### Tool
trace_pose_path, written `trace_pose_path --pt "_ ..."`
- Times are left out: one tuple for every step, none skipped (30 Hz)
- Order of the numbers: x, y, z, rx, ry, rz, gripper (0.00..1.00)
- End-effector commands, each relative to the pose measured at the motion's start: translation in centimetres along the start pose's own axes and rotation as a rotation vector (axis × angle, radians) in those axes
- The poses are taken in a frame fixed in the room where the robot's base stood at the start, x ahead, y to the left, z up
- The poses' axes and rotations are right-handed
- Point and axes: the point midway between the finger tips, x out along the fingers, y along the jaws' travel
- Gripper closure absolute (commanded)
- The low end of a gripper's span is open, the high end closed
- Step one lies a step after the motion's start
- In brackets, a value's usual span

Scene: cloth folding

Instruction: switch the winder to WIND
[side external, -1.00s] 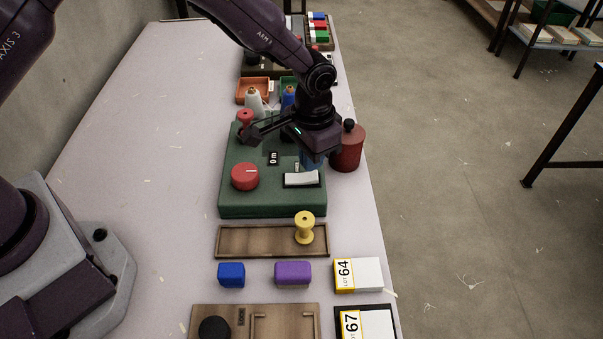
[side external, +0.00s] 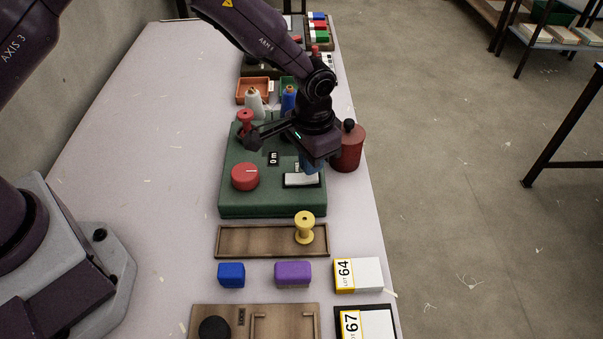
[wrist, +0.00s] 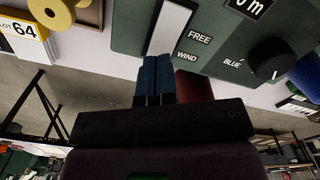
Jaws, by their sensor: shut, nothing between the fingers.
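The winder is a green box (side external: 240,200) with a red knob (side external: 245,177), a "0 m" counter (side external: 273,158) and a white rocker switch (side external: 301,180). In the wrist view, the rocker (wrist: 171,27) stands beside the labels FREE (wrist: 199,38) and WIND (wrist: 186,57). My gripper (wrist: 154,60) is shut and empty, its blue fingertips at the WIND end of the rocker. I cannot tell whether they touch it or which way the rocker is tilted. In the side view, my gripper (side external: 309,165) is over the far side of the rocker, which it partly hides.
A red lidded canister (side external: 347,150) stands close at the winder's right. A red spool (side external: 245,118) and white and blue cones stand at its far side. A yellow spool (side external: 304,228) stands on a wooden tray (side external: 250,240) in front.

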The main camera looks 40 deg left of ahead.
Motion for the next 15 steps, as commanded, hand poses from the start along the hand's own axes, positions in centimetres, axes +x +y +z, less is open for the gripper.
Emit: trace_pose_path --pt "0.10 0.00 0.00 0.000 0.000 0.000 1.00" --pt "0.15 0.00 0.00 0.000 0.000 0.000 1.00" --pt "0.21 0.00 0.00 0.000 0.000 0.000 1.00" --pt "0.25 0.00 0.00 0.000 0.000 0.000 1.00" --pt "0.30 0.00 -0.01 0.000 0.000 0.000 1.00" --pt "0.36 0.00 -0.01 0.000 0.000 0.000 1.00" --pt "0.40 0.00 -0.01 0.000 0.000 0.000 1.00" --pt "0.44 0.00 -0.01 0.000 0.000 0.000 1.00" --pt "0.50 0.00 -0.02 0.000 0.001 0.000 1.00" --pt "0.54 0.00 -0.02 0.000 0.001 0.000 1.00" --pt "0.58 0.00 -0.02 0.000 0.001 0.000 1.00" --pt "0.64 0.00 -0.03 0.000 0.001 0.000 1.00" --pt "0.68 0.00 -0.03 0.000 0.001 0.000 1.00" --pt "0.72 0.00 -0.03 0.000 0.001 0.000 1.00" --pt "0.78 0.00 -0.03 0.000 0.001 0.000 1.00"
